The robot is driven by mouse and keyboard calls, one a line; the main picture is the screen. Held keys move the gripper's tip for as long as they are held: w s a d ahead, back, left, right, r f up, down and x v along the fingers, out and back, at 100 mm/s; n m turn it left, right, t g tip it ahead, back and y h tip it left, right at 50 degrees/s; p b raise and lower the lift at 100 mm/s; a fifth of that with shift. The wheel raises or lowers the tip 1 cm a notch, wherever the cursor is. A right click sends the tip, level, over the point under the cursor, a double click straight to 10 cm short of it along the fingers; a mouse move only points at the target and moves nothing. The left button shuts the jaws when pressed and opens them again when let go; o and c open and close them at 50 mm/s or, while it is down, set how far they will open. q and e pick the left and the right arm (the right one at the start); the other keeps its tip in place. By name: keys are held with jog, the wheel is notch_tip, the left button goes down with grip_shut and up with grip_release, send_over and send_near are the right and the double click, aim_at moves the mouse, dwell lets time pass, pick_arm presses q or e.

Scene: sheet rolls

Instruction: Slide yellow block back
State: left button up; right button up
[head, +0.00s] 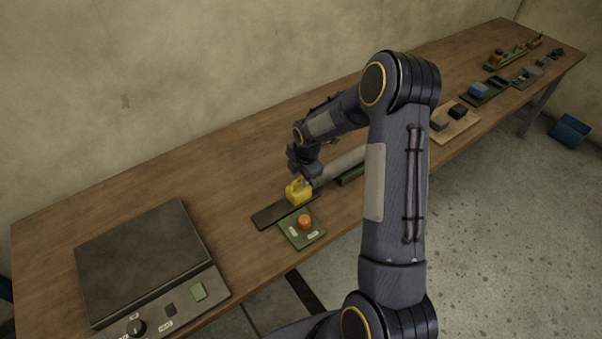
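The yellow block (294,194) sits on a dark flat rail (271,214) on the wooden table. My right gripper (304,182) is directly above the block, pointing down, with its fingertips at or very close to the block's top. The fingers are small and partly hidden, so I cannot tell whether they grip it. A grey cylindrical roll (341,163) lies just right of the block, partly hidden by my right arm. My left gripper is not in view.
A green plate with an orange button (305,222) lies in front of the rail. A dark flat-topped device (141,254) with a knob stands at the left. Several trays and blocks, including a blue block (479,90), are at the far right. Table space behind the rail is clear.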

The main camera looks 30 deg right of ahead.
grip_shut()
jog(key=shift+a, duration=0.1)
jog(key=s+a+b, duration=0.1)
jog(key=a+b, duration=0.3)
jog(key=a, duration=0.8)
jog(key=shift+b, duration=0.3)
jog(key=shift+c, duration=0.3)
grip_release()
jog(key=shift+a, duration=0.15)
jog(key=shift+o, duration=0.3)
